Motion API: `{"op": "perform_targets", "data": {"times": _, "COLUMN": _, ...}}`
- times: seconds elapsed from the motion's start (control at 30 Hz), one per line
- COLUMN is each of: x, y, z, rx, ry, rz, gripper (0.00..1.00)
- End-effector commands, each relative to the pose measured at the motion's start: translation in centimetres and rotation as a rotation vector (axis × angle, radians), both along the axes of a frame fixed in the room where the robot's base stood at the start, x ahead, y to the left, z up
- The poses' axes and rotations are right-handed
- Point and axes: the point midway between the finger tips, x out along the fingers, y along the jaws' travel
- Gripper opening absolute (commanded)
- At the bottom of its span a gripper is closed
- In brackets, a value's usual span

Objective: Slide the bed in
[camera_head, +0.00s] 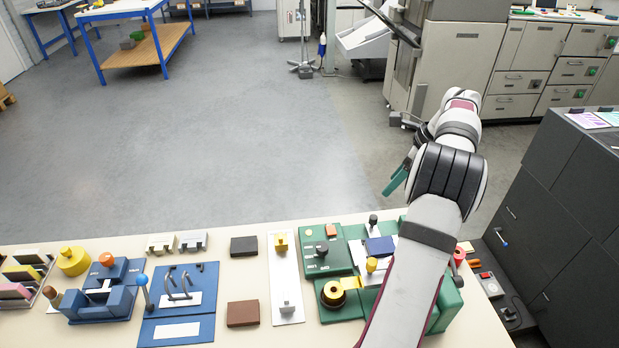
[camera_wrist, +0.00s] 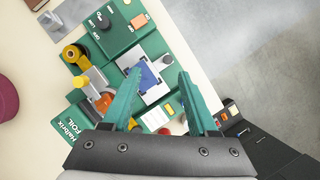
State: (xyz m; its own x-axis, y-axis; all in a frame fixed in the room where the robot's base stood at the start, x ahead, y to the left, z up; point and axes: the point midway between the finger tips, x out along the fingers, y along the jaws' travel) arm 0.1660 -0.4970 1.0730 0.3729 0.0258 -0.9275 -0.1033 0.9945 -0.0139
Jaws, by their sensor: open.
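The foil machine is a green unit, lettered "Habrix FOIL" in the wrist view (camera_wrist: 72,137), at the right end of the bench. Its pale plate, which looks like the bed (camera_wrist: 128,62), carries a blue piece (camera_wrist: 148,76); the blue piece also shows in the head view (camera_head: 380,246). My gripper (camera_wrist: 161,71) is open and empty, its green fingers spread above the machine. In the head view my gripper (camera_head: 396,180) hangs past the bench's far edge in that picture, and my arm hides the machine's right part. How far the bed is out I cannot tell.
A green control box (camera_head: 318,266) with an orange switch (camera_head: 331,230) and a yellow foil roll (camera_head: 333,293) stand beside the bed. A yellow knob (camera_head: 371,265) rises close to it. A blue fixture (camera_head: 180,293) lies farther left. Dark cabinets (camera_head: 560,220) stand at the right.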

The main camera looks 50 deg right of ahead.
Motion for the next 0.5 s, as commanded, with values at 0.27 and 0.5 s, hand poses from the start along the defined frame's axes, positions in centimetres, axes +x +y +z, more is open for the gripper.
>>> {"op": "perform_targets", "data": {"times": 0.27, "x": -1.5, "y": -2.0, "z": -4.1, "rx": 0.021, "ry": -0.009, "rz": -0.107, "gripper": 0.59}}
{"op": "perform_targets", "data": {"times": 0.5, "x": 1.4, "y": -1.9, "z": -10.8, "rx": 0.019, "ry": -0.009, "rz": -0.104, "gripper": 0.59}}
